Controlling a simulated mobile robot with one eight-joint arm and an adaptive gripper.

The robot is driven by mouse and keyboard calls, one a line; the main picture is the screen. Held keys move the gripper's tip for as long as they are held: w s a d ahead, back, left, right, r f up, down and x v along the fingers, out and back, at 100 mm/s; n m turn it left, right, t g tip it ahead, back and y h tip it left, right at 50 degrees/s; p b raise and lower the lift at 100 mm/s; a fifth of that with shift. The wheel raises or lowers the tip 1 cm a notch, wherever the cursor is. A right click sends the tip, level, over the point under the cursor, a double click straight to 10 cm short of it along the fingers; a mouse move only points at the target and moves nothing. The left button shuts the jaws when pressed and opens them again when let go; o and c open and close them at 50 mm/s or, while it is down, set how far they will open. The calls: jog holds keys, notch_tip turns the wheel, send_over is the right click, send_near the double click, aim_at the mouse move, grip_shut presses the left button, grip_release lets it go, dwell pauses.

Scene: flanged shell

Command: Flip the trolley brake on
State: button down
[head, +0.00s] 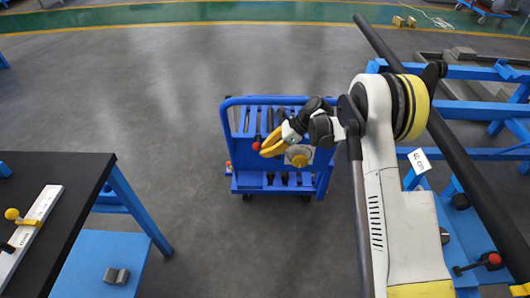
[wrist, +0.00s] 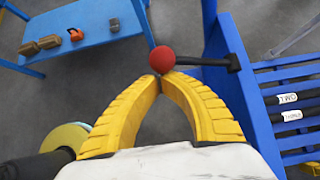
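The blue trolley (head: 232,104) stands on the grey floor in the middle of the head view, with slats and dark bars in its frame. A lever with a red ball knob (head: 256,145) is on it. In the wrist view the red ball (wrist: 161,59) sits at the end of a black lever arm (wrist: 205,62) reaching left from a blue post. My gripper (head: 269,147) has yellow fingers that meet at their tips (wrist: 160,77), just below the ball in the wrist view. I cannot tell whether they touch it. My arm hides part of the trolley's right side.
A blue frame (head: 470,103) with a long dark pole (head: 450,145) is at right, with another red-knobbed lever (head: 493,259). Floor behind and left of the trolley is clear.

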dwell(0.4)
jog(key=v, duration=1.2)
